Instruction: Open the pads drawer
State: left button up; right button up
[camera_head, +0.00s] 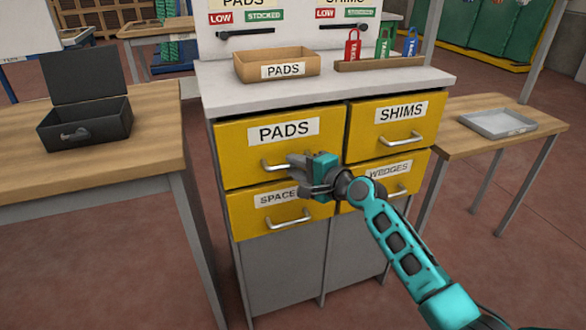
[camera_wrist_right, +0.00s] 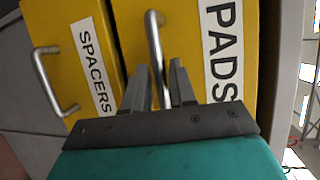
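The yellow pads drawer (camera_head: 236,155) is the upper left one in the cabinet. Its front looks shut, about level with its neighbours. Its silver bar handle (camera_head: 272,165) is partly covered by my right gripper (camera_head: 300,173) in the head view. In the right wrist view the handle (camera_wrist_right: 154,45) runs between the two dark fingers of my right gripper (camera_wrist_right: 160,88). The fingers are apart, with visible space around the bar, so the gripper looks open around the handle and not closed on it. My left gripper is out of view.
The spacers drawer (camera_head: 245,222) is below, and the shims drawer (camera_head: 365,145) and wedges drawer (camera_head: 410,166) are to the right. A cardboard pads box (camera_head: 245,66) stands on the white countertop (camera_head: 215,85). Wooden tables hold a black case (camera_head: 85,125) at left and a grey tray (camera_head: 497,124) at right.

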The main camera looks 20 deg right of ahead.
jog(key=shift+w+a+f, duration=0.1)
jog(key=shift+w+a, duration=0.2)
jog(key=shift+w, duration=0.3)
jog(key=shift+c, duration=0.3)
grip_shut()
